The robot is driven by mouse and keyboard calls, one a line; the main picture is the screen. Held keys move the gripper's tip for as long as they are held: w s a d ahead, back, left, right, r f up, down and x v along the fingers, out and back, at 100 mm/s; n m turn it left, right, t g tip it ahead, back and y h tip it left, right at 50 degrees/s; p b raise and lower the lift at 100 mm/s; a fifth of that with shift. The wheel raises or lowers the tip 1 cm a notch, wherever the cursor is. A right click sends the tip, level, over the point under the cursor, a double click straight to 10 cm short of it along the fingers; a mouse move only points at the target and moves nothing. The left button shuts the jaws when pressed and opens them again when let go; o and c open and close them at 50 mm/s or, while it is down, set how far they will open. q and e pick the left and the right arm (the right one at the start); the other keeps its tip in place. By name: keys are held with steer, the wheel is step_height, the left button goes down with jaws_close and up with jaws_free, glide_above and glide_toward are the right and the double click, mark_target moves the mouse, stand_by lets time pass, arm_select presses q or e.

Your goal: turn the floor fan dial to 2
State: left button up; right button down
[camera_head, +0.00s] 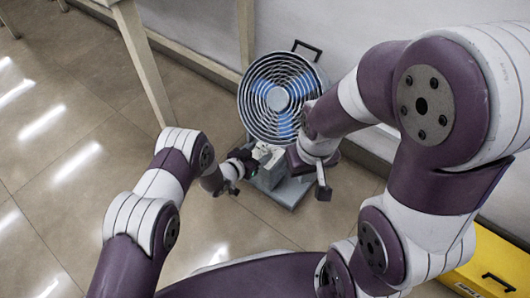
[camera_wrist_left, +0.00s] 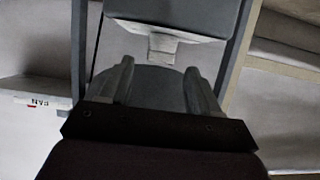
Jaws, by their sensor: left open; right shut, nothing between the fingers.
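The floor fan (camera_head: 278,97) stands with its round blue-and-grey grille facing me, above a grey base (camera_head: 288,192). My left gripper (camera_head: 254,163) is close to the left side of the grey control box (camera_head: 270,177) below the grille. In the left wrist view the left gripper (camera_wrist_left: 158,78) is open, its two fingers apart. A pale, blocky part (camera_wrist_left: 163,45), perhaps the dial, shows just beyond the fingertips; contact and its setting cannot be told. My right gripper (camera_head: 298,161) is shut and empty beside the fan, partly hidden by its own wrist.
A white label reading FAN upside down (camera_wrist_left: 40,103) shows at the left of the left wrist view. A pale table leg (camera_head: 146,65) stands left of the fan. A yellow box (camera_head: 492,265) is at lower right. The tiled floor at left is clear.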

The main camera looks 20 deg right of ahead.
mark_target(265, 149)
arm_select(q)
steer(key=b+x, duration=0.2)
steer(key=x, duration=0.2)
steer(key=shift+w+d+f, duration=0.1)
steer(key=shift+d+f, duration=0.05)
steer(key=shift+f, duration=0.1)
steer(key=shift+w+d, duration=0.15)
steer(key=shift+d, duration=0.05)
steer(key=shift+r, duration=0.1)
steer(key=c, duration=1)
arm_select(e)
step_height(265, 149, down, 3)
steer(key=shift+f, duration=0.15)
steer(key=shift+f, duration=0.1)
